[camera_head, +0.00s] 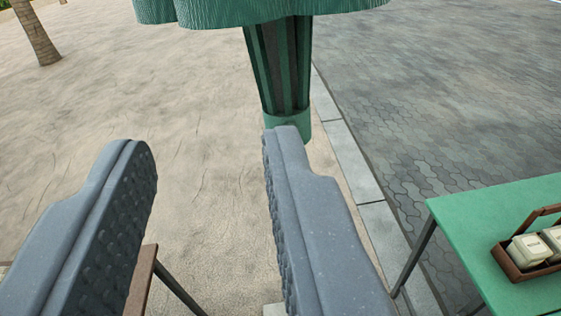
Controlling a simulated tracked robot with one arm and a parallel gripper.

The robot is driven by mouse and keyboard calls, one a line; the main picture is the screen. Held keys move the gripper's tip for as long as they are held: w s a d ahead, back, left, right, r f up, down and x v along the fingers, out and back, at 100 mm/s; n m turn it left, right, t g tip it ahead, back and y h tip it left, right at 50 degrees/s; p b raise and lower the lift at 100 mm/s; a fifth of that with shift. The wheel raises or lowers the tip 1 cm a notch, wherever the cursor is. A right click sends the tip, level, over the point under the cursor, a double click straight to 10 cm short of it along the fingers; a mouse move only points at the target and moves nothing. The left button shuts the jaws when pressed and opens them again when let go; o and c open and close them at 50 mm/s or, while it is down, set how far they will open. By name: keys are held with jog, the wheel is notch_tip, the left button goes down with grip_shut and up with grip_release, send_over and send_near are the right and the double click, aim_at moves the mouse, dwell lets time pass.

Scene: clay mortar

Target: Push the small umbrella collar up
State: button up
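The small umbrella collar (289,118) is a green ring at the lower end of the dark and green ribs, below the green canopy (255,10). My gripper (210,143) is open, with nothing between its two grey padded fingers. The right finger's tip overlaps the lower part of the collar in the picture. I cannot tell whether they touch. The left finger is well to the left of the collar. The right finger hides whatever is below the collar.
A green table (470,225) stands at lower right, holding a brown caddy (518,274) with pale containers. A brown-topped piece of furniture (143,280) shows partly behind the left finger. A tree trunk (36,35) stands far left. Sandy ground on the left is mostly clear.

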notch_tip(320, 180, down, 16)
jog(key=w+d+m+h+p, duration=0.1)
jog(key=w+d+h+p, duration=0.1)
jog(key=w+h+p, duration=0.15)
jog(key=shift+h, duration=0.25)
jog(key=w, duration=0.4)
jog(key=w+d, duration=0.1)
jog(key=w, duration=0.3)
jog(key=w+d+p, duration=0.1)
jog(key=w, duration=0.3)
jog(key=shift+w+d+f, duration=0.15)
jog(key=shift+w+f, duration=0.05)
jog(key=shift+w, duration=0.1)
